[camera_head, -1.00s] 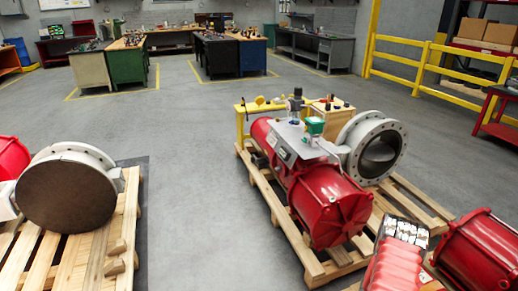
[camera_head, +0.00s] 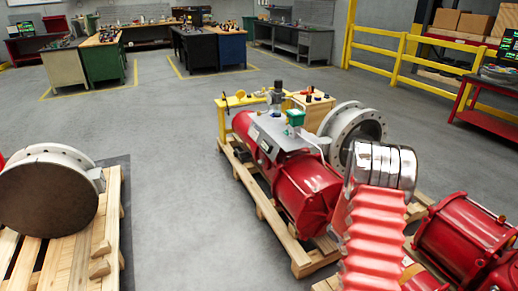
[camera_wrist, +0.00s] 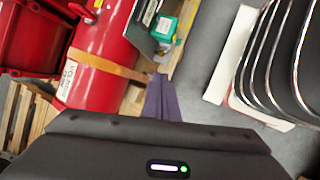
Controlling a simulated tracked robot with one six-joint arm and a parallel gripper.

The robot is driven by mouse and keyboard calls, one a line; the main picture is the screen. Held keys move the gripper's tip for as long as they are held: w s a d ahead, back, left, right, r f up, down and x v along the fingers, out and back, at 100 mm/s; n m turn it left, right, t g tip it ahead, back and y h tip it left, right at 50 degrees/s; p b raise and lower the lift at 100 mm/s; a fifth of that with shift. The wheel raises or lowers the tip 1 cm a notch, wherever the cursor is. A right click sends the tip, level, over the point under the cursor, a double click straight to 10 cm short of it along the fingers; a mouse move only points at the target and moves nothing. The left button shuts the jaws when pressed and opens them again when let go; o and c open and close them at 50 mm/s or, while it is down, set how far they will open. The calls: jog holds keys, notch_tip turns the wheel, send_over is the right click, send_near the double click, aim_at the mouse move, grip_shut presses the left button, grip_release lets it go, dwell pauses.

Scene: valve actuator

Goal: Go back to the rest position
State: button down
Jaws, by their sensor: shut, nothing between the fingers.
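The red valve actuator (camera_head: 304,192) lies on a wooden pallet right of centre in the head view, with a grey plate and a green box (camera_head: 295,117) on top. The round flanged valve (camera_head: 352,127) is behind it, partly hidden by my red ribbed arm. In the wrist view the red actuator body (camera_wrist: 103,45) is at upper left, with a tan strap across it and the green box (camera_wrist: 165,28) beside it. My gripper (camera_wrist: 164,82) shows there as dark fingers, together and empty. It is not visible in the head view.
A second pallet (camera_head: 82,262) with a round-flanged valve (camera_head: 48,197) stands at left. Another red actuator (camera_head: 465,240) is at lower right. Grey floor (camera_head: 175,180) is clear between the pallets. Yellow railing (camera_head: 400,62) and workbenches (camera_head: 210,50) stand at the back.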

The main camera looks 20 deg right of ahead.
jog(key=w+a+r+m+t+y, duration=0.1)
jog(key=a+r+m, duration=0.1)
jog(key=a+r, duration=0.75)
jog(key=w+a+r+m+t, duration=0.2)
jog(key=a+r, duration=0.6)
jog(key=r, duration=0.2)
jog(key=s+a+r+n+t+y, duration=0.1)
jog(key=s+a+r+t, duration=0.1)
jog(key=a+r, duration=0.7)
jog(key=s+a+r+t+y, duration=0.1)
jog(key=s+a+r+t, duration=0.1)
jog(key=a+r+t, duration=0.3)
jog(key=a+r, duration=0.4)
jog(key=a, duration=0.4)
jog(key=shift+s+a+r+n+y, duration=0.35)
jog(key=shift+a+n+y, duration=0.05)
